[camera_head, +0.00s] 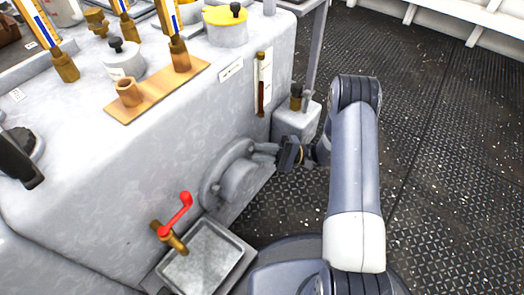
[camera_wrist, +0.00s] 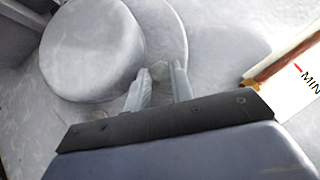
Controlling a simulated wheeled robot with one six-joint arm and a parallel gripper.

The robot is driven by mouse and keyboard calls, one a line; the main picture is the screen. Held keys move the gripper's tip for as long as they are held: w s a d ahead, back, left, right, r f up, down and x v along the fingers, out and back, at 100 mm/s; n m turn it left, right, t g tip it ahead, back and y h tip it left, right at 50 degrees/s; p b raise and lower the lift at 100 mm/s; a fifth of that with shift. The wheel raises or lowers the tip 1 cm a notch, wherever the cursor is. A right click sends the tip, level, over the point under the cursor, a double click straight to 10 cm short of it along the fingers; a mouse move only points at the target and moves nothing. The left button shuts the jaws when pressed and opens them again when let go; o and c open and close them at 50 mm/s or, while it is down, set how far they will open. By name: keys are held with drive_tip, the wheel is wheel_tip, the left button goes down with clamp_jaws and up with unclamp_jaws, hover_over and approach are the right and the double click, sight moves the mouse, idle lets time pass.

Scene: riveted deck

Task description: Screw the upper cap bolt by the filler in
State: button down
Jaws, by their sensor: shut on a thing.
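A grey round cap (camera_head: 240,183) on a wider flange sits on the side wall of the grey machine. In the wrist view the cap (camera_wrist: 92,50) fills the upper left, and a small grey bolt head (camera_wrist: 158,70) sits on the flange at its edge. My gripper (camera_head: 266,151) reaches in from the right to the upper right edge of the flange. In the wrist view its two fingers (camera_wrist: 159,82) stand on either side of the bolt head and are shut on it. The bolt's shank is hidden. In the head view my gripper hides the bolt.
A sight gauge (camera_head: 262,82) is on the wall above the gripper; its MIN mark shows in the wrist view (camera_wrist: 303,78). A red-handled tap (camera_head: 175,215) juts over a metal tray (camera_head: 203,262) below left. A grey box (camera_head: 297,122) stands close behind. Deck floor is clear at right.

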drive_tip(key=c, duration=1.2)
unclamp_jaws()
drive_tip(key=shift+d, duration=0.1)
